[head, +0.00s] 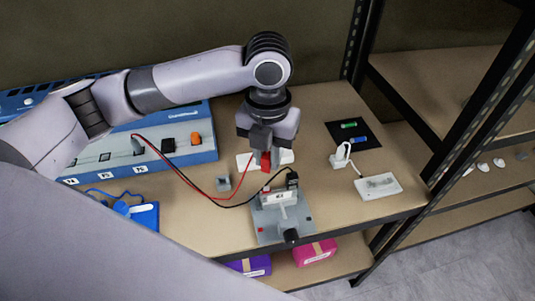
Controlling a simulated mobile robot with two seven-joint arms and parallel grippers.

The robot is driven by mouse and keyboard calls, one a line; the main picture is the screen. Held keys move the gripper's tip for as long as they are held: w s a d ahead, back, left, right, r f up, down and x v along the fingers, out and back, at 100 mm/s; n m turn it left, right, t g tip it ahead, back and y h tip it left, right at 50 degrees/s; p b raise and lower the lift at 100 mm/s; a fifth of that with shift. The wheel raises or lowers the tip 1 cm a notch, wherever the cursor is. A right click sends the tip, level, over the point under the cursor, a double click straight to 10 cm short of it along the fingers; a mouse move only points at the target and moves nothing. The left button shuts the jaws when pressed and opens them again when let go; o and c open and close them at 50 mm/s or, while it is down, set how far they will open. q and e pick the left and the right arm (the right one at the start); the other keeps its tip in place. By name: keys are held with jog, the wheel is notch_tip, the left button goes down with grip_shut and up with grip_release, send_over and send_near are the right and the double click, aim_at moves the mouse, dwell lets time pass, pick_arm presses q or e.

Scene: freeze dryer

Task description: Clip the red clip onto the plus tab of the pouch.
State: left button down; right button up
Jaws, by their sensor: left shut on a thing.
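My left gripper (262,157) points down and is shut on the red clip (265,167), which has a red wire trailing to the left. It holds the clip above and behind the grey fixture (268,236). A small light pouch (280,197) with a label sits upright on the fixture. A black clip (292,180) with a black wire is at the pouch's upper right corner. The pouch's plus tab is too small to make out clearly. The red clip looks apart from the pouch. My right gripper is not in view.
A blue instrument panel (190,152) stands at the left. A blue box (146,213) lies at the front left. A white plug (342,157), a white power strip (379,187) and a black mat (345,127) are at right. A small grey block (223,183) sits left of the fixture.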

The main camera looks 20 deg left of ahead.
pick_arm(q)
jog(key=m, duration=0.6)
jog(key=shift+b, duration=0.3)
jog(key=m, duration=0.5)
jog(key=shift+w+f, duration=0.1)
notch_tip(320, 180, down, 5)
jog(key=b, duration=0.5)
jog(key=shift+r+b, duration=0.2)
jog(key=shift+b, duration=0.15)
notch_tip(320, 180, down, 2)
jog(key=shift+b, duration=1.2)
jog(key=shift+f+b, duration=0.6)
jog(key=shift+b, duration=0.5)
jog(key=shift+r+p, duration=0.9)
jog(key=shift+p, duration=0.3)
jog(key=shift+r+p, duration=0.15)
jog(key=shift+p, duration=0.2)
